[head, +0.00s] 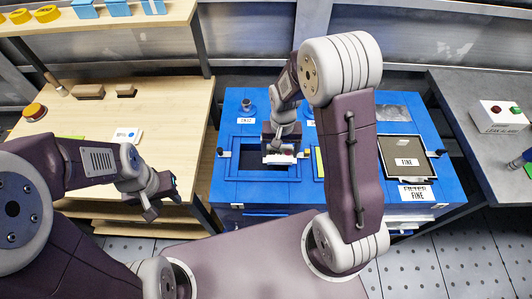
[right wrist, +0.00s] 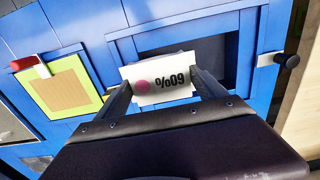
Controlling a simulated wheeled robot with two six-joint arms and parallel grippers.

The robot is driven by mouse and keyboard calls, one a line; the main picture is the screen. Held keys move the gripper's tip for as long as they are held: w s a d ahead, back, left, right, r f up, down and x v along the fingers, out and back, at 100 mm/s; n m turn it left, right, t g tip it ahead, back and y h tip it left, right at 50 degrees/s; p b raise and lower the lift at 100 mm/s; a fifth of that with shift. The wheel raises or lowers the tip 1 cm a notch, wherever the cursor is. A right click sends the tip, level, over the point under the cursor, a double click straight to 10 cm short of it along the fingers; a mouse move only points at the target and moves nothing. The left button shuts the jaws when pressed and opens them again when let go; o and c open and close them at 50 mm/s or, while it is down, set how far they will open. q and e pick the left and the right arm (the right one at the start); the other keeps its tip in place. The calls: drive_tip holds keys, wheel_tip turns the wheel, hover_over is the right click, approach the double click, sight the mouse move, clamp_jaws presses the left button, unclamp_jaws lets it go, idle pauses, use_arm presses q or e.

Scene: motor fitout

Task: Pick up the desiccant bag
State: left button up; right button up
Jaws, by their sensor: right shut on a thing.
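A yellow-green framed panel (right wrist: 45,73) with a brown pad lies beside the opening.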

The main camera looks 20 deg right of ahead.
drive_tip(key=s+d+r, duration=0.2)
drive_tip(key=d, duration=0.1)
drive_tip(key=s+d+r, duration=0.1)
drive_tip(key=d, duration=0.1)
drive_tip(key=shift+s+d+r, duration=0.1)
drive_tip(key=shift+r, duration=0.2)
